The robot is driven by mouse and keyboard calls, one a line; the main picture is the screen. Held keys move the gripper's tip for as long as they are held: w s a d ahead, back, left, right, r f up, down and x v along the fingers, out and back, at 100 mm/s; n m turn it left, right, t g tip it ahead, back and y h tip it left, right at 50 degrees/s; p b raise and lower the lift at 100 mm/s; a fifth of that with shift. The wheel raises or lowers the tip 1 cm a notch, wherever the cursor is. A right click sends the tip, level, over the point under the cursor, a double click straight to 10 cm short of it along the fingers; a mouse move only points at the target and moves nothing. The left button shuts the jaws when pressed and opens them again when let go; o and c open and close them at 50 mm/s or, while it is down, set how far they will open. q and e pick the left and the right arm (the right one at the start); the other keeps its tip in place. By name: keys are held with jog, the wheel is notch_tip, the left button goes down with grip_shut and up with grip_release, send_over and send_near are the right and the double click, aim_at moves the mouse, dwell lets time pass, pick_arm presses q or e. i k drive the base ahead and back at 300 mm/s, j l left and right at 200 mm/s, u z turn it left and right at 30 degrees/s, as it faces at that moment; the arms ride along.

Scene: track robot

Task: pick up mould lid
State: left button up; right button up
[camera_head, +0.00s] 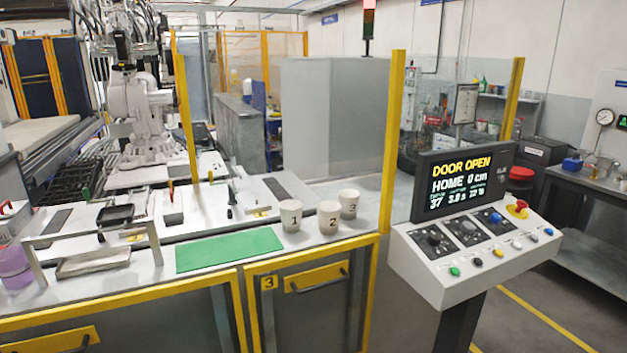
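No part is marked as the mould lid, so I cannot tell for sure which thing it is. A flat grey rectangular piece with a raised rim (93,262) lies on the white worktop (150,277) at the front left, under a thin metal bar frame (95,234). Behind it is a small dark rectangular piece (115,214). A small grey block with a red upright handle (173,218) stands farther right. Neither of my grippers shows in the head view.
A green mat (229,249) lies front centre, bare. White cups marked 1 (291,215), 2 (329,218) and 3 (350,204) stand right of it. A purple container (15,267) is at the left edge. A yellow post (391,140) and control panel (470,245) stand right.

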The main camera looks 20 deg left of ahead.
aim_at(172, 199)
jog(key=u, duration=1.3)
jog(key=i+u, duration=0.15)
jog(key=u, duration=0.3)
